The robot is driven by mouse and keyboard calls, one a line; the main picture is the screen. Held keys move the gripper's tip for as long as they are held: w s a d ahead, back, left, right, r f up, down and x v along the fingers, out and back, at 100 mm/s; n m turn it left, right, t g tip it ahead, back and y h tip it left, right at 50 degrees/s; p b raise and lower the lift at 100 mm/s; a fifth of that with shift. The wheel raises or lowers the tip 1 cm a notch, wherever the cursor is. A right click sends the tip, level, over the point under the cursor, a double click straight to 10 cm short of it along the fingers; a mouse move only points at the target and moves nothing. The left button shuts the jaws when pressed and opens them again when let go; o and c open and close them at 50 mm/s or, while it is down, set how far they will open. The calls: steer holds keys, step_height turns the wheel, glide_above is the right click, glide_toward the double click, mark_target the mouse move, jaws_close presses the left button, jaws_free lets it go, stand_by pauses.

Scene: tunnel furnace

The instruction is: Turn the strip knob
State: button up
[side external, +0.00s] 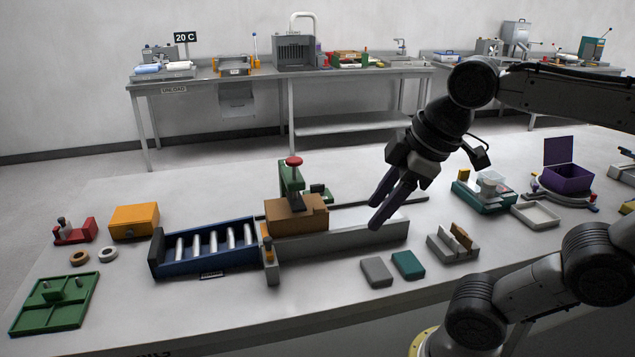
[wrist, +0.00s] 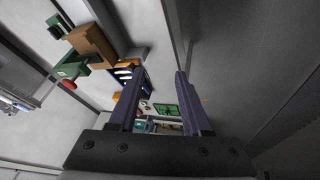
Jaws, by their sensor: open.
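I cannot tell for sure which part is the strip knob. A small orange-topped knob (side external: 268,243) stands on a grey post at the front of the furnace line, between the blue roller tray (side external: 205,262) and the brown block (side external: 297,220). A red round knob (side external: 293,161) tops the green press (side external: 291,180) behind the block; it also shows in the wrist view (wrist: 69,84). My gripper (side external: 376,214) is open and empty, fingers pointing down-left, above the right part of the grey channel (side external: 350,240). It also shows in the wrist view (wrist: 160,75).
Grey and teal blocks (side external: 408,265) lie in front of the channel, with a slotted grey holder (side external: 452,246) to their right. An orange box (side external: 134,221) and green tray (side external: 55,303) are at left.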

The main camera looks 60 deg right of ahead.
steer(key=w+d+r+n, duration=0.3)
steer(key=w+r+n, duration=0.1)
steer(key=w+r, duration=0.6)
steer(key=g, duration=0.5)
glide_above(317, 185)
step_height(317, 185, down, 15)
step_height(317, 185, down, 14)
steer(key=shift+d+r, duration=0.1)
jaws_close()
